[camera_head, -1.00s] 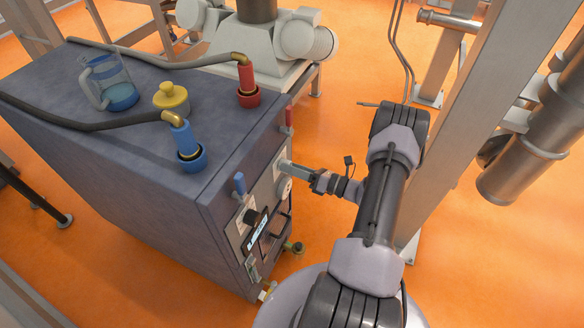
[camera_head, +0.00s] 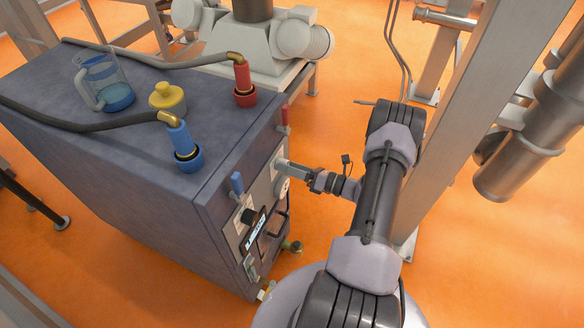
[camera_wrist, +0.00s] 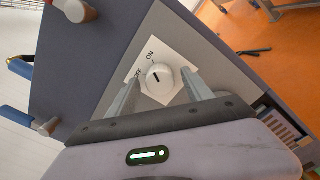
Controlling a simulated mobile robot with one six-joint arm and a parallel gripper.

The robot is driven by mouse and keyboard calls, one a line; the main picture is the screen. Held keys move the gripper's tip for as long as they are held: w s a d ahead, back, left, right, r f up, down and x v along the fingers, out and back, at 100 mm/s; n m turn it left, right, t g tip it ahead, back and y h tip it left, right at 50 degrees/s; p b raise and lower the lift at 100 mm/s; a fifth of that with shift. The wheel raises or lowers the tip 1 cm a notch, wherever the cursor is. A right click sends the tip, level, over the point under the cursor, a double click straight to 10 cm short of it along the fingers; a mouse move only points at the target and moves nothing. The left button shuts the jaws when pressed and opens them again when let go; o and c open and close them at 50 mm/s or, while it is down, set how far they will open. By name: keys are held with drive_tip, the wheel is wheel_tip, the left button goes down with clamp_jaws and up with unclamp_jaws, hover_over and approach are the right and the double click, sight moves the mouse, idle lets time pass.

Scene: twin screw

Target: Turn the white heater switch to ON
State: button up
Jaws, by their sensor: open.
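The white heater switch (camera_wrist: 157,80) is a round knob with a short black mark, on a white plate (camera_wrist: 177,50) printed ON and OFF. In the wrist view the black mark is tilted; I cannot tell exactly which label it points to. My gripper (camera_wrist: 161,76) is open, with one finger on each side of the knob. Whether the fingers touch it is unclear. In the head view my gripper (camera_head: 283,166) reaches the front panel of the dark blue cabinet (camera_head: 110,155) from the right, and its fingers hide the knob.
A white dial (camera_head: 283,187) sits just below my gripper. A blue handle (camera_head: 237,184), a red handle (camera_head: 285,118) and a black knob (camera_head: 248,216) also stick out from the panel. A grey metal post (camera_head: 460,110) stands right of my arm. Orange floor (camera_head: 190,290) surrounds the cabinet.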

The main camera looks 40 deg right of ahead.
drive_tip(key=p+v, duration=0.3)
drive_tip(key=v, duration=1.4)
drive_tip(key=shift+s, duration=0.2)
drive_tip(key=shift+d, duration=0.1)
